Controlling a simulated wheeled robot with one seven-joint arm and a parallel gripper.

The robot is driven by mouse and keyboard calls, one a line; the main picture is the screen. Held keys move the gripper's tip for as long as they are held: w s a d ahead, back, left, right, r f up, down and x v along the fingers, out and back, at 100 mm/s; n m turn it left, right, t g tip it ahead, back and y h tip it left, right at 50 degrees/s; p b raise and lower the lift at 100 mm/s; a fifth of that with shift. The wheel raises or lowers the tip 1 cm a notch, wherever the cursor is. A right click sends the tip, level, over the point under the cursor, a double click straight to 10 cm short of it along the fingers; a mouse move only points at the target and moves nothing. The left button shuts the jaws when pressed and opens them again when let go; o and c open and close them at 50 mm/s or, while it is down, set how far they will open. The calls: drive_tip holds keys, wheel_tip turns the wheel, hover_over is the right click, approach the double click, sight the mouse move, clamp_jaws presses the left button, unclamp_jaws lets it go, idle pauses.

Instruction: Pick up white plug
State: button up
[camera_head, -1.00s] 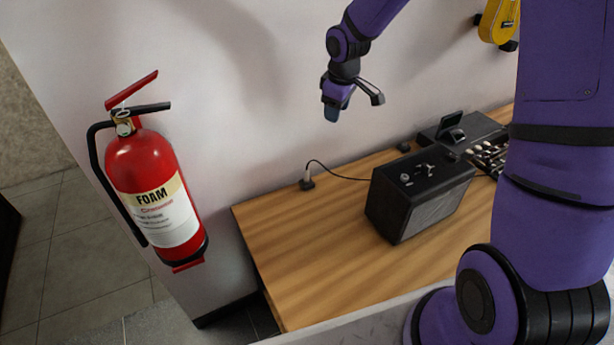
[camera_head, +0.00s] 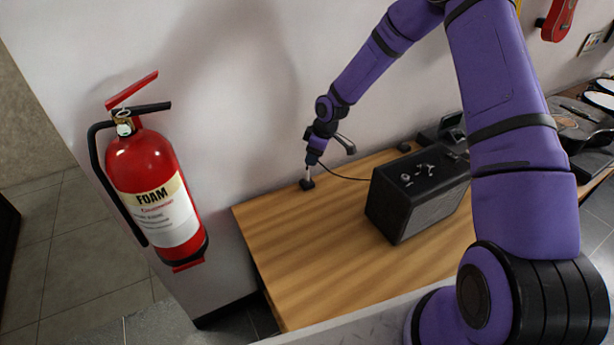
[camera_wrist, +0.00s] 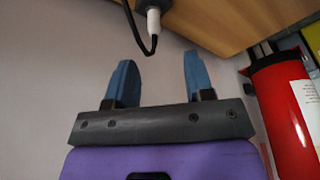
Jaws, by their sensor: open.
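The white plug (camera_wrist: 154,22) shows at the top of the wrist view, with a black cable curving off it and a black base behind it. In the head view the white plug (camera_head: 308,172) is small and partly covered by my gripper; it stands on a black base (camera_head: 307,184) at the table's back edge by the wall. My gripper (camera_head: 313,160) is just above it. In the wrist view the two blue fingers of my gripper (camera_wrist: 158,68) are apart with nothing between them.
A black speaker box (camera_head: 420,190) stands on the wooden table (camera_head: 290,260), right of the plug, with the cable running toward it. A red fire extinguisher (camera_head: 155,190) is at the left. The table's front left is clear.

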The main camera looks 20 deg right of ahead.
sight(307, 172)
drive_tip(key=x, duration=0.3)
drive_tip(key=shift+f, duration=0.4)
drive_tip(key=shift+w+x, duration=0.2)
drive_tip(key=shift+x, duration=1.2)
drive_tip(key=shift+w+x, duration=0.2)
drive_tip(key=shift+x, duration=1.25)
drive_tip(key=shift+d, duration=0.15)
clamp_jaws()
